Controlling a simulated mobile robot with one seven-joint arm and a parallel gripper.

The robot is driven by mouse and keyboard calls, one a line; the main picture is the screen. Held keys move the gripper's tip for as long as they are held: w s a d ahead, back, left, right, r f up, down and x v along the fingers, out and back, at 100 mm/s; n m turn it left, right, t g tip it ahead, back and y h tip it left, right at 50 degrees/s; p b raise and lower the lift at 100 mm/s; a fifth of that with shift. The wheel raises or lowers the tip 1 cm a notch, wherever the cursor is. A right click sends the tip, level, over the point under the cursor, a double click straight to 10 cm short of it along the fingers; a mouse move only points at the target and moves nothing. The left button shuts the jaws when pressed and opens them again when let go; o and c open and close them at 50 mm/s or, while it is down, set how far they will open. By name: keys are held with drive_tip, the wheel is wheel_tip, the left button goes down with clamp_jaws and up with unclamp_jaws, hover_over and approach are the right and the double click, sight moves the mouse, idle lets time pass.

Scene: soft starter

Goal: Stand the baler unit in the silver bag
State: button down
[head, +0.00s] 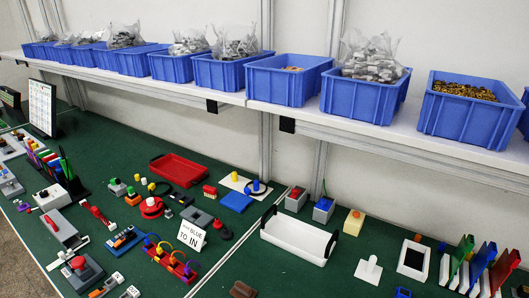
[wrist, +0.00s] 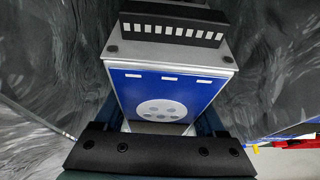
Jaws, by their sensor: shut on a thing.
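In the wrist view, a grey box-shaped unit with a blue face (wrist: 165,91), a round pale patch and a black terminal strip with white squares on one end is between my fingers; I take it for the baler unit. My gripper (wrist: 160,112) is shut on it, a dark finger at each side. Shiny, wrinkled grey sheet, which looks like the silver bag (wrist: 45,65), fills the view to the left and right of the unit. Pale edges run along its lower sides. I cannot tell whether the unit touches the bag or its bottom. The head view shows neither gripper, unit nor bag.
In the head view, a green bench holds a white tray (head: 296,238), a red tray (head: 180,169), a small sign (head: 192,235) and several coloured parts. Blue bins (head: 364,103) line the shelf above. Small coloured things show at the wrist view's lower right.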

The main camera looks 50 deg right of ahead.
idle(0.8)
unclamp_jaws()
drive_tip(key=shift+f, duration=0.1)
drive_tip(key=b+v, duration=0.1)
drive_tip(key=v, duration=1.2)
